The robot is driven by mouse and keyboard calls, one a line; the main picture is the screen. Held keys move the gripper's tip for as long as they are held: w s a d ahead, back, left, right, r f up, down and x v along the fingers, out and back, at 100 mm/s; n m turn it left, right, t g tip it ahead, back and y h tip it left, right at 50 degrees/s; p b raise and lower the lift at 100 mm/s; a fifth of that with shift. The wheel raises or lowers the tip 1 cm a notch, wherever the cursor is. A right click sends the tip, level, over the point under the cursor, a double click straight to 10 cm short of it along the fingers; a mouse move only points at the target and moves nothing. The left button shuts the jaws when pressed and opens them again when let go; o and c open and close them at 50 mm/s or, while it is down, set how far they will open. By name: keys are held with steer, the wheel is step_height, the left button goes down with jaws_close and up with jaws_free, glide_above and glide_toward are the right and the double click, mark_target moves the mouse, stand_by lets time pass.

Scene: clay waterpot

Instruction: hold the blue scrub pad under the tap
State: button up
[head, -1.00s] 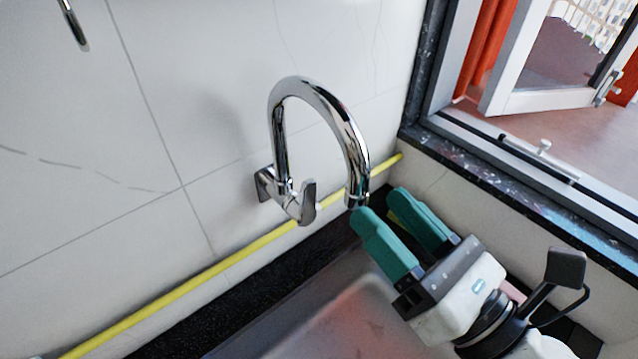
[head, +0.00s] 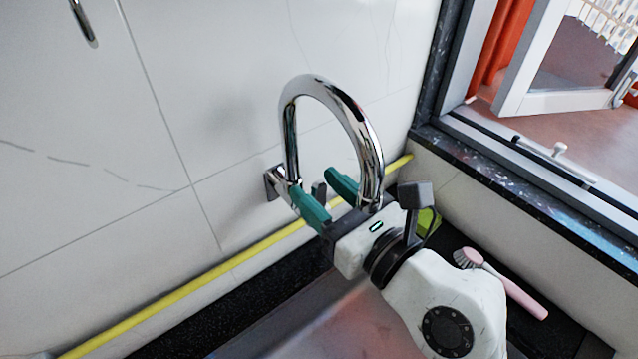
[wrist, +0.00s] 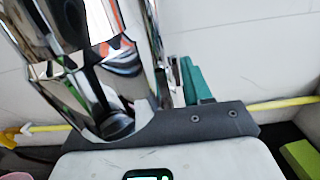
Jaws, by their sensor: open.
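The chrome tap (head: 366,130) arches from the tiled wall, its spout hanging down over my gripper's body. My gripper (head: 313,183) is open, with teal fingers pointing at the tap's wall mount. The grey tap lever (head: 319,192) shows between the fingers; I cannot tell whether they touch it. I see nothing between the fingers that looks like a pad. In the wrist view, the tap (wrist: 85,60) fills the left side close up, and one teal finger (wrist: 194,82) shows beside it; the other is hidden. No blue scrub pad shows in either view.
A yellow-green block (head: 428,222) lies behind my wrist, and also shows in the wrist view (wrist: 300,157). A pink-handled brush (head: 505,285) lies right of my arm. A yellow pipe (head: 190,292) runs along the wall. The window sill (head: 530,190) bounds the right.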

steer(key=shift+w+a, duration=0.2)
steer(key=shift+a, duration=0.05)
steer(key=shift+r, duration=0.1)
jaws_close()
stand_by(0.3)
